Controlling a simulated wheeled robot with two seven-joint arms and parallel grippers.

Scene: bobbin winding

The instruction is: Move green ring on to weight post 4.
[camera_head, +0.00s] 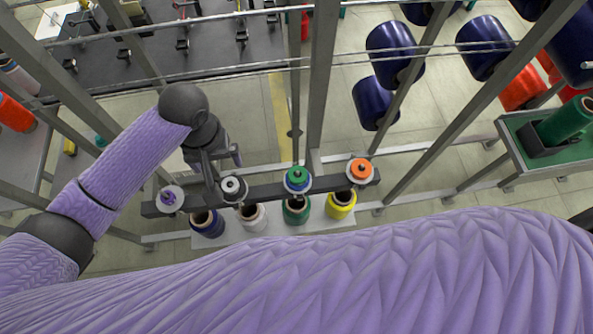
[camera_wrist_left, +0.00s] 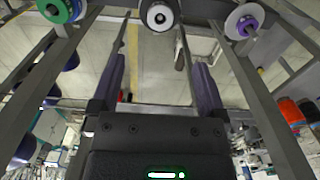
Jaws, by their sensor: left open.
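No post numbers are readable. My left gripper (camera_head: 222,164) is open and empty near the black-and-grey ring, left of and apart from the green ring. Its two fingers stand wide apart in the left wrist view (camera_wrist_left: 159,75). My right gripper is out of view.
Dark blue, white, green and yellow spools (camera_head: 340,206) stand on a pale shelf below the rail (camera_head: 265,191). Metal frame posts (camera_head: 321,75) rise close behind it. Large blue spools (camera_head: 391,48) hang at the upper right. My purple arm fills the bottom foreground.

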